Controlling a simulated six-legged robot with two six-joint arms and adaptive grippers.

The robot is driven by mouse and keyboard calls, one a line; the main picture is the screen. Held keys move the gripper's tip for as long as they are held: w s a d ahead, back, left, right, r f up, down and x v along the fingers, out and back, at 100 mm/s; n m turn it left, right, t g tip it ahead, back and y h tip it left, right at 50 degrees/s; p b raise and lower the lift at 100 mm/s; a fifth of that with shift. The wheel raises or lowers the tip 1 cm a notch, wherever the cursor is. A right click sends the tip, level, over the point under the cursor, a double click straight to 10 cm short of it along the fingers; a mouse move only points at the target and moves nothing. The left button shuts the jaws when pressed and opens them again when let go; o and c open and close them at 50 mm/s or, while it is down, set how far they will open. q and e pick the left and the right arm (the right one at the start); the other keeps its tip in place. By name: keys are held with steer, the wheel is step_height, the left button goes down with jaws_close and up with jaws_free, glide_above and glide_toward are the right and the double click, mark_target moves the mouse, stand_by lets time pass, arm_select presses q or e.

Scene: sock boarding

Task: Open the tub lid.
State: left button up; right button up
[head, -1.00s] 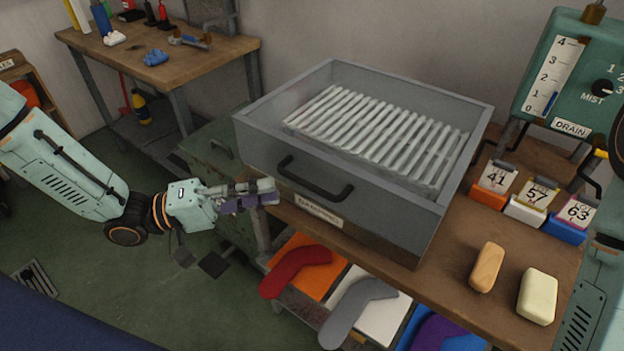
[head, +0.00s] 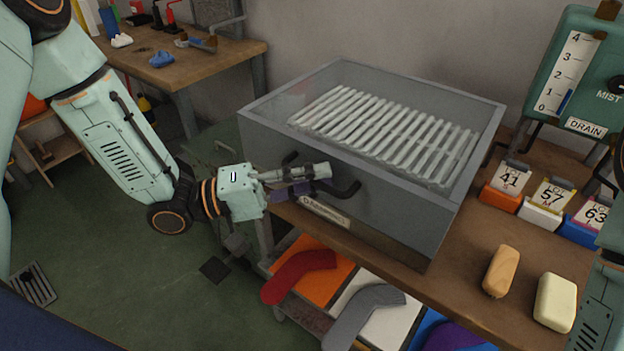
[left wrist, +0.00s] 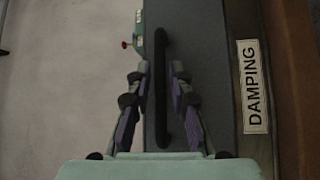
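The grey tub (head: 400,215) has a clear lid (head: 468,112) on top, lying flat, with pale slats visible beneath it. A black bar handle (head: 350,190) is on the front face; it also shows in the left wrist view (left wrist: 162,60). My left gripper (head: 326,180) is at this handle and covers its middle in the head view. In the left wrist view my left gripper (left wrist: 160,90) is open, with one finger on each side of the handle. Gaps show between fingers and bar. My right gripper is not in view.
The tub stands on a wooden bench (head: 460,275) with a DAMPING label (left wrist: 252,86) below the handle. Soap bars (head: 501,270) and numbered cards (head: 511,178) are at right. A red sock (head: 300,272) and a grey sock (head: 365,312) lie on boards below.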

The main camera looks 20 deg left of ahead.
arm_select(q)
steer(key=shift+w, duration=0.1)
jaws_close()
stand_by(0.5)
